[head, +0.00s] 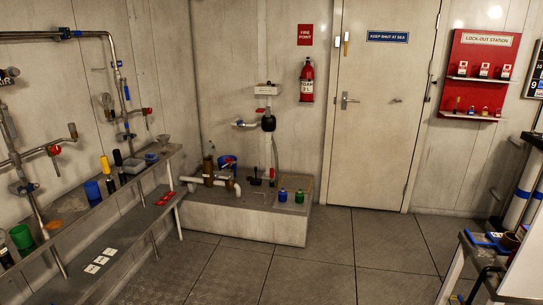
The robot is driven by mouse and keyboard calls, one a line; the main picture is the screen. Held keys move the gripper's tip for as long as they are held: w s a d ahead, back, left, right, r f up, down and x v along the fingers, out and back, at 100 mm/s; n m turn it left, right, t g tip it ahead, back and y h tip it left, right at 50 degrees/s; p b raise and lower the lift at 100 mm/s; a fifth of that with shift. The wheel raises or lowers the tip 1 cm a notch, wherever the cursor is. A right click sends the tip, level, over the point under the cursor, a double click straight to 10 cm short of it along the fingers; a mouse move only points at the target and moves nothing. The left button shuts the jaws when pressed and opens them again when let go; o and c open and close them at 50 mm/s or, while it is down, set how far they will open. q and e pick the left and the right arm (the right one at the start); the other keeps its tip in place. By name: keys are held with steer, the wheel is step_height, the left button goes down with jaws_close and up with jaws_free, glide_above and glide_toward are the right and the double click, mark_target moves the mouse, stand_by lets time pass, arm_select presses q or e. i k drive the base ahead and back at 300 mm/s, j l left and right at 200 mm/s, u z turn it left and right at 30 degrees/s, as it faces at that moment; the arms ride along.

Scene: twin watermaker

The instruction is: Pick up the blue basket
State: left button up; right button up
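No object in the head view is clearly a basket. A blue cup-like container (92,190) stands on the left bench. A small blue-grey open tray (151,158) sits further along that bench. I cannot tell which of these is the blue basket. Neither of my grippers is in view.
A two-level bench (120,205) runs along the left wall. A cluttered worktop (485,245) stands at the right. The middle floor (335,255) is clear up to the closed door (383,110).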

mark_target(283, 195)
steer(key=i, duration=2.6)
